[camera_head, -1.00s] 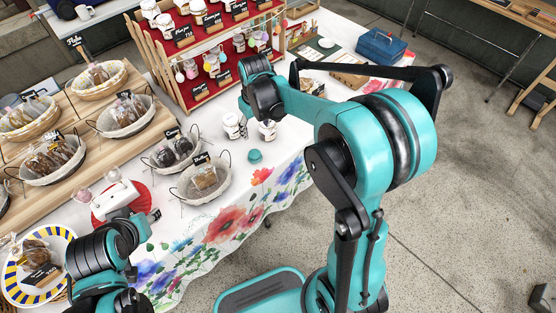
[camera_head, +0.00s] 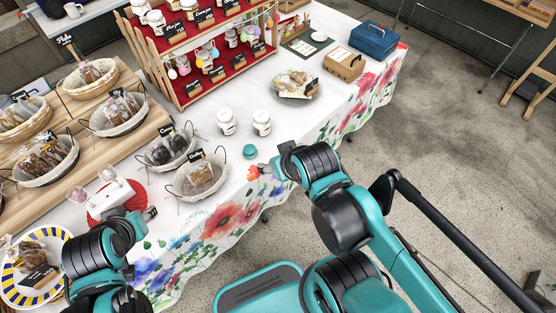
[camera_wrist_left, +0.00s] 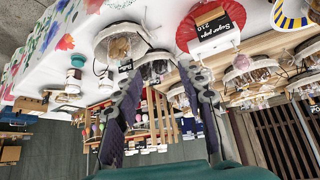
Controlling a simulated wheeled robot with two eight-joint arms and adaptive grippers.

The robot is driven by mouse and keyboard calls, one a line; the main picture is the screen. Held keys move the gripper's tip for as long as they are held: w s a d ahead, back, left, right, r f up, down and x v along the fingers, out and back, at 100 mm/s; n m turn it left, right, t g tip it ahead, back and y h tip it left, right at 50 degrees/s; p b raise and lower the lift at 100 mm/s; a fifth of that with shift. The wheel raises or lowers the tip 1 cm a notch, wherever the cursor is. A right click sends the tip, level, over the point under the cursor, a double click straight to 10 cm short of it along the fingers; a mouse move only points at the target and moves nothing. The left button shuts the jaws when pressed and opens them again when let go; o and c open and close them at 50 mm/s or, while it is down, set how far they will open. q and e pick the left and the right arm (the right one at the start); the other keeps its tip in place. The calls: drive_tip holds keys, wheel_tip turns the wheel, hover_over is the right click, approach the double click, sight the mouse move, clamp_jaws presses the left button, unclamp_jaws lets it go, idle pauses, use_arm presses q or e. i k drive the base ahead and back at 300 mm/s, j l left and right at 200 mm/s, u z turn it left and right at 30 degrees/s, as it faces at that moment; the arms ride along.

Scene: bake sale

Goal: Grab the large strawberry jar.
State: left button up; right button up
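Two white-lidded jars stand upright side by side on the white tabletop, a left jar (camera_head: 227,123) and a right jar (camera_head: 262,124). Their labels are too small to read in the head view, so I cannot tell which is strawberry. A jar with a red label (camera_wrist_left: 74,76) shows upside down in the left wrist view. My left gripper (camera_head: 151,214) is at the table's front left, apart from the jars. Its fingers (camera_wrist_left: 162,82) are spread and empty. My right gripper (camera_head: 268,170) is at the table's front edge, nearer than the jars; its fingers are not clear.
A red tiered shelf (camera_head: 188,95) holds more jars behind. A plate with a bag (camera_head: 295,84) lies back right.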

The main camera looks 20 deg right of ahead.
sight(262, 120)
drive_tip(key=i+l+z, duration=0.2)
drive_tip(key=l+z, duration=0.15)
drive_tip(key=i+l+z, duration=0.3)
drive_tip(key=l, duration=0.2)
drive_tip(key=i+l+z, duration=0.35)
drive_tip(key=k, duration=0.1)
